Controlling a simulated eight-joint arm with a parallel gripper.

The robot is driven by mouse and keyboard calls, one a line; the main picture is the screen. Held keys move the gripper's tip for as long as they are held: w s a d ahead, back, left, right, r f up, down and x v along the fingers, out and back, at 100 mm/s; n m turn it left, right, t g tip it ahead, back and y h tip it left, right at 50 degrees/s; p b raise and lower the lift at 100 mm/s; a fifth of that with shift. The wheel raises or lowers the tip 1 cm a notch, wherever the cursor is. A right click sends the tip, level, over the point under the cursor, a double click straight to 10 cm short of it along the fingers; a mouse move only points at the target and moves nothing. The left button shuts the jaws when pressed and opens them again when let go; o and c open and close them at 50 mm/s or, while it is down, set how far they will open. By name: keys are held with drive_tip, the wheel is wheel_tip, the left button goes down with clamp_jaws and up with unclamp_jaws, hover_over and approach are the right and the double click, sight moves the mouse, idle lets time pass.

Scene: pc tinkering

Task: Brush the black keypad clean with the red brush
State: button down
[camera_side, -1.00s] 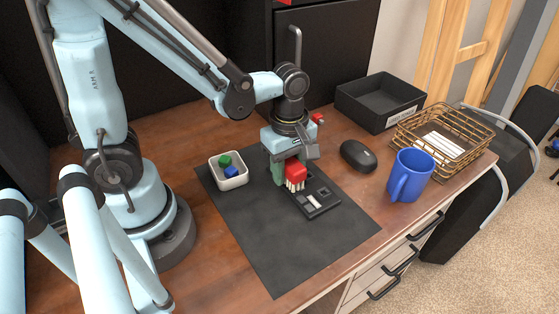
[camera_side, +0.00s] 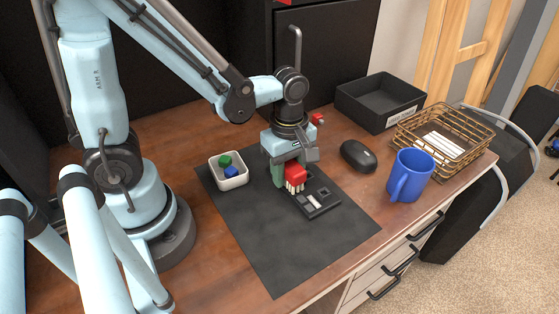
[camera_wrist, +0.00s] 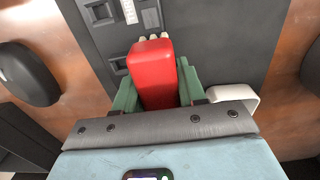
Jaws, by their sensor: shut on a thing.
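The red brush (camera_side: 295,174) with pale bristles is held bristles-down in my gripper (camera_side: 285,172). In the wrist view the red brush (camera_wrist: 153,72) sits between the two green fingers of my gripper (camera_wrist: 155,85), which is shut on it. The black keypad (camera_side: 317,202) lies on the dark mat, with a pale strip and square recesses. The bristles are at the keypad's upper left end; whether they touch it I cannot tell. In the wrist view the keypad (camera_wrist: 112,38) lies beyond the brush, partly hidden by it.
A white tray (camera_side: 232,184) with a green and a blue block stands left on the dark mat (camera_side: 285,255). A black mouse (camera_side: 357,156), blue mug (camera_side: 409,176), wire basket (camera_side: 447,150) and black bin (camera_side: 378,118) stand to the right. The mat's front is clear.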

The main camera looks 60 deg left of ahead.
sight(295, 184)
drive_tip(key=shift+f, duration=0.6)
drive_tip(key=shift+d, duration=0.1)
drive_tip(key=shift+d+r, duration=0.15)
drive_tip(key=shift+d, duration=1.15)
drive_tip(key=shift+a, duration=1.45)
drive_tip(key=shift+d, duration=1.45)
drive_tip(key=shift+a+f, duration=0.15)
drive_tip(key=shift+a, duration=0.6)
drive_tip(key=shift+a+f, duration=0.1)
drive_tip(key=shift+a, duration=0.65)
drive_tip(key=shift+d+r, duration=0.1)
drive_tip(key=shift+d, duration=1.45)
drive_tip(key=shift+a+r, duration=0.15)
drive_tip(key=shift+a, duration=1.3)
